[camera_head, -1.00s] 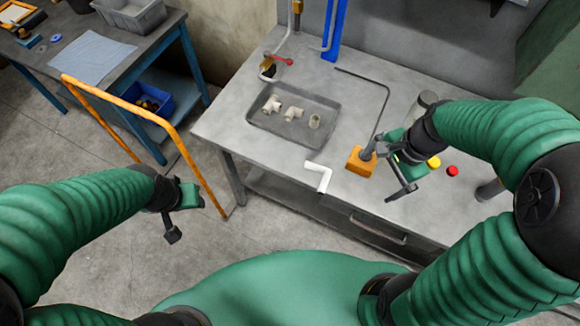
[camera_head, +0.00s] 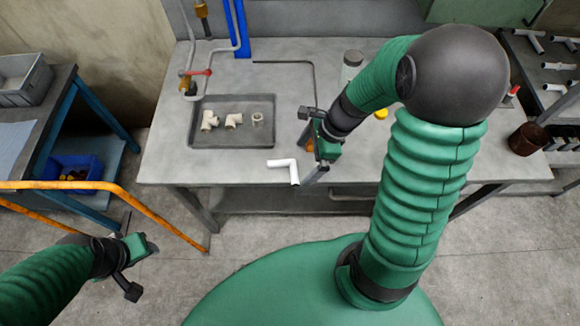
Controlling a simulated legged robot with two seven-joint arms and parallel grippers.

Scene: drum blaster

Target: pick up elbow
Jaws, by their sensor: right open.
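A grey tray (camera_head: 232,141) on the metal table holds three beige pipe fittings in a row: a tee-like one (camera_head: 209,121) at left, an elbow-like one (camera_head: 233,121) in the middle, and a short round one (camera_head: 257,120) at right. A white L-shaped pipe (camera_head: 287,168) lies at the table's front edge. My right gripper (camera_head: 308,145) is open, right of the tray and just above and right of the white pipe, with nothing seen between its fingers. My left gripper (camera_head: 138,269) hangs over the floor at lower left, away from the table; its finger gap is unclear.
An orange block (camera_head: 309,144) is partly hidden behind my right gripper. A bent grey rod (camera_head: 314,75) lies behind it. A yellow button (camera_head: 381,113) and a grey cylinder (camera_head: 352,66) are further right. An orange rail (camera_head: 150,212) stands left of the table. A brown cup (camera_head: 528,139) is at far right.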

